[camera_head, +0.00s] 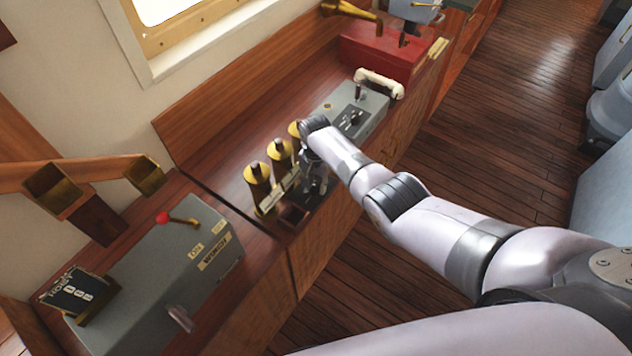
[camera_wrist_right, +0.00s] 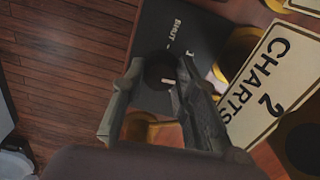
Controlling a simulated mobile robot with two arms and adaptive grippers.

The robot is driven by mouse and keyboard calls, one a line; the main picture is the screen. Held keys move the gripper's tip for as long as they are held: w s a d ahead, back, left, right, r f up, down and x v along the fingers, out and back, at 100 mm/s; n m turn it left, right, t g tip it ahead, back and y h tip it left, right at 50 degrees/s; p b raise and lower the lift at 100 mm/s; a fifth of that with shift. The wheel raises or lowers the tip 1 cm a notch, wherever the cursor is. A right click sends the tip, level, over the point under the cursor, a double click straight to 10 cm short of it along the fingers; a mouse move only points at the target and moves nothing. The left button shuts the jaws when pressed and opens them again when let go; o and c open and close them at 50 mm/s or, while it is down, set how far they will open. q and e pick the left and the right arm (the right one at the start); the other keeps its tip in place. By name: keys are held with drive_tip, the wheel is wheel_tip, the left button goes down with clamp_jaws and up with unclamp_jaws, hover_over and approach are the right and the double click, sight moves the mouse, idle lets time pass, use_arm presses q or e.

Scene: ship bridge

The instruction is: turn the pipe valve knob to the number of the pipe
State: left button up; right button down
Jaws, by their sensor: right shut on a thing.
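Several brass pipes with black tops (camera_head: 257,172) stand in a row on the wooden console in the head view, with pale labels at their feet. One label (camera_wrist_right: 268,78) reads "CHARTS 2" in the wrist view. A round black knob (camera_wrist_right: 160,72) with a white mark sits on this plate. My right gripper (camera_head: 314,182) is at the front of the pipes and hides part of them. In the wrist view its fingers (camera_wrist_right: 162,78) are shut on the knob from both sides.
A grey box (camera_head: 165,285) with a red-tipped lever (camera_head: 163,217) stands at the left, with a small black sign (camera_head: 80,292) on it. A grey panel with a white handle (camera_head: 380,82) and a red box (camera_head: 385,50) lie beyond my arm. Wooden floor (camera_head: 480,150) is open at the right.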

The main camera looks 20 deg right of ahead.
sight(316, 185)
drive_tip(key=shift+m, duration=0.6)
drive_tip(key=c, duration=1.2)
unclamp_jaws()
drive_tip(key=shift+c, duration=0.2)
wheel_tip(316, 185, up, 12)
